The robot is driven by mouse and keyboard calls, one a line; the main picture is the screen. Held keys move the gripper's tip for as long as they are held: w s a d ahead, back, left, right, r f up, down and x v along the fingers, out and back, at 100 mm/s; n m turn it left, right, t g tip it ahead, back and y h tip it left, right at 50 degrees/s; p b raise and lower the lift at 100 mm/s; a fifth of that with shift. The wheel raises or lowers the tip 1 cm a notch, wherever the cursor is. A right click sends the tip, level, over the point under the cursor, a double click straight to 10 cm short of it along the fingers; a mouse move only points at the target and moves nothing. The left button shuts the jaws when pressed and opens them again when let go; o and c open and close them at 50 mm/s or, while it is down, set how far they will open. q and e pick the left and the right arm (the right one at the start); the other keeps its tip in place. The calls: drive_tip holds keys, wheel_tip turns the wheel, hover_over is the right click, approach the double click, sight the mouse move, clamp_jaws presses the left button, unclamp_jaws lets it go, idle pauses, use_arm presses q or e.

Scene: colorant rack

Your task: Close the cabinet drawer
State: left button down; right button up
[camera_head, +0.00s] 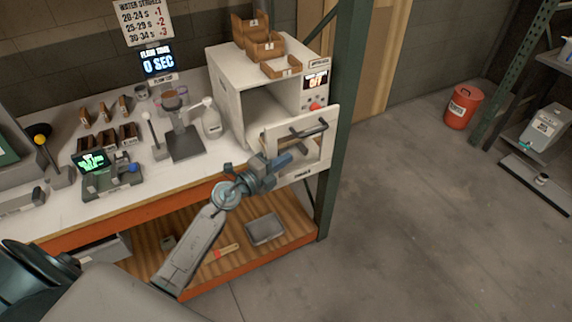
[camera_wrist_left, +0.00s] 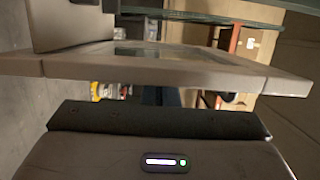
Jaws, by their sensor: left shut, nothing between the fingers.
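A white cabinet (camera_head: 228,85) stands on the right end of the workbench with its dark interior showing. Its framed front panel (camera_head: 332,128), with a window and a dark handle (camera_head: 310,129), stands out from the body, so it is open. My left gripper (camera_head: 287,160) is shut and empty, in front of the panel's lower left part. Whether it touches the panel I cannot tell. In the left wrist view the pale panel (camera_wrist_left: 150,68) crosses the picture just beyond the dark gripper body. My right gripper is not in view.
Brown trays (camera_head: 263,45) sit on top of the cabinet. A white pump bottle (camera_head: 211,120) and a dispensing stand (camera_head: 186,143) stand to its left. A green post (camera_head: 340,110) rises at the bench's right end. The floor to the right is clear up to a red bin (camera_head: 463,107).

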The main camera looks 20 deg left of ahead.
use_arm(q)
drive_tip(key=w+a+b, duration=0.1)
drive_tip(key=w+a, duration=0.2)
drive_tip(key=a, duration=0.1)
drive_tip(key=w+a+b, duration=0.2)
drive_tip(key=w+a, duration=0.2)
drive_tip(key=a, duration=0.1)
drive_tip(key=w+a+b, duration=0.2)
drive_tip(key=w+a, duration=0.2)
drive_tip(key=a, duration=0.1)
drive_tip(key=shift+w+a+f, duration=0.1)
drive_tip(key=shift+w+a, duration=0.05)
drive_tip(key=shift+a, duration=0.05)
drive_tip(key=shift+w+a+b, duration=0.4)
drive_tip(key=shift+a, duration=0.15)
drive_tip(key=shift+w+a+r, duration=0.1)
drive_tip(key=shift+r, duration=0.15)
